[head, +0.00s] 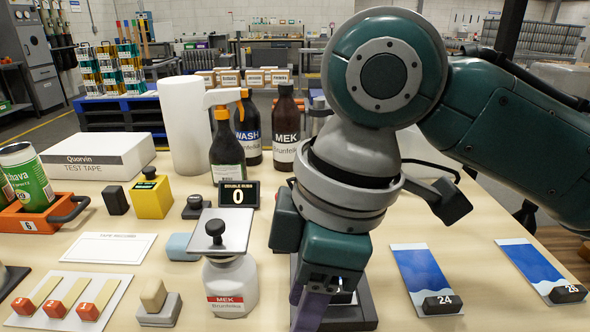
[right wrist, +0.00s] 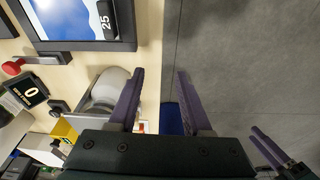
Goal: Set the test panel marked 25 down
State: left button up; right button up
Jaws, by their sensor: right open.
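The test panel marked 25 (right wrist: 68,18) lies flat in a dark frame (right wrist: 75,46) in the right wrist view. It has a blue-and-white face and a black block numbered 25 (right wrist: 106,20) at one end. In the head view my right gripper (head: 312,305) hides the panel, and only part of the dark frame (head: 361,312) shows. My right gripper also shows in the right wrist view (right wrist: 158,98); its purple fingers are apart with nothing between them, clear of the panel. My left gripper (right wrist: 268,147) seems to show at that view's lower right, its jaws unclear.
Panels 24 (head: 424,275) and 25's neighbour at far right (head: 535,265) lie on the table. A MEK squat bottle (head: 231,287) with a plate on top stands left of my right gripper. The double-rubs counter (head: 238,194) reads 0. Tall bottles stand behind it.

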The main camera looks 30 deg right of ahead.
jog(key=s+a+f+m+t+y, duration=0.1)
jog(key=s+a+f+m, duration=0.15)
jog(key=s, duration=0.25)
jog(key=s+d+m+t+h, duration=0.1)
jog(key=s+d+m+h, duration=0.1)
jog(key=s+d+m, duration=0.4)
jog(key=shift+s+d+f+h, duration=0.3)
jog(key=shift+s+d+f, duration=0.15)
jog(key=shift+d, duration=0.1)
jog(key=shift+s+m, duration=0.1)
jog(key=shift+m, duration=0.25)
